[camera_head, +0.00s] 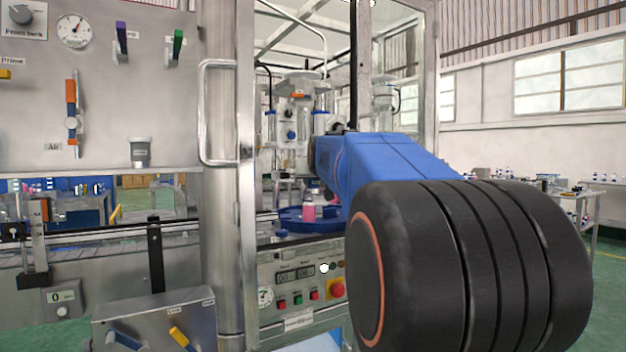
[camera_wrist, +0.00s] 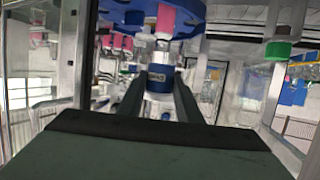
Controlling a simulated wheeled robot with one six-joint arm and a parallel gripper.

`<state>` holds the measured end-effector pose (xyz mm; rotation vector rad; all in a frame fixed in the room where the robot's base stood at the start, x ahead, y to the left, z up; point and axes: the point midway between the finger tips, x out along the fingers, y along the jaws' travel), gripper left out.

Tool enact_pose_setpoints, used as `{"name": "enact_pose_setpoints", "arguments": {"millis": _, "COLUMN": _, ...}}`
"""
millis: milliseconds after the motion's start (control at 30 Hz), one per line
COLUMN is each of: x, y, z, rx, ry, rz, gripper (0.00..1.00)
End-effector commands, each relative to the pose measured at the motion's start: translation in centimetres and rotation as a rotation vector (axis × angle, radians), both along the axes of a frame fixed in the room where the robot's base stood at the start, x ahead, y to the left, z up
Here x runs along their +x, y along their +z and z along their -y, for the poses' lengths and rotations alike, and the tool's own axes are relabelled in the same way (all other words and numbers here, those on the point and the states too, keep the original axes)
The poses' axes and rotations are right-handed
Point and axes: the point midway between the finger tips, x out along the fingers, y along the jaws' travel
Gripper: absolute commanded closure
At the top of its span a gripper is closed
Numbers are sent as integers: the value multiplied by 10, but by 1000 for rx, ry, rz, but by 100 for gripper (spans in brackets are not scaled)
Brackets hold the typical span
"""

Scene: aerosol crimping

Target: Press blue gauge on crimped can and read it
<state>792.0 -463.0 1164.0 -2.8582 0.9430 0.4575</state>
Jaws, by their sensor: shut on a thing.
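In the wrist view my gripper (camera_wrist: 159,92) is shut on a blue gauge (camera_wrist: 161,77), which has a small pale label on its side. Beyond the gauge, a pink can (camera_wrist: 165,20) stands at the blue turntable (camera_wrist: 201,22). I cannot tell whether the gauge touches the can. In the head view a pink can (camera_head: 309,210) stands on the blue turntable (camera_head: 292,222) inside the machine. My gripper and the gauge are hidden there behind my blue and black arm. No gauge reading is legible.
A metal door frame with a handle (camera_head: 203,112) stands left of the opening. A control panel (camera_head: 300,285) with a red knob lies below the turntable. White machine heads (camera_head: 296,110) hang above it. A grey box (camera_head: 155,322) stands at front left.

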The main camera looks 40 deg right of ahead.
Motion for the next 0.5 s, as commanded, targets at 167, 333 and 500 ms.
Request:
{"name": "enact_pose_setpoints", "arguments": {"millis": 167, "x": -14, "y": 1, "z": -11, "rx": -1, "ry": 0, "rz": 1, "gripper": 95}}
{"name": "enact_pose_setpoints", "arguments": {"millis": 333, "x": -28, "y": 1, "z": -20, "rx": -1, "ry": 0, "rz": 1, "gripper": 95}}
{"name": "enact_pose_setpoints", "arguments": {"millis": 500, "x": -36, "y": 0, "z": -27, "rx": 0, "ry": 0, "rz": 0, "gripper": 95}}
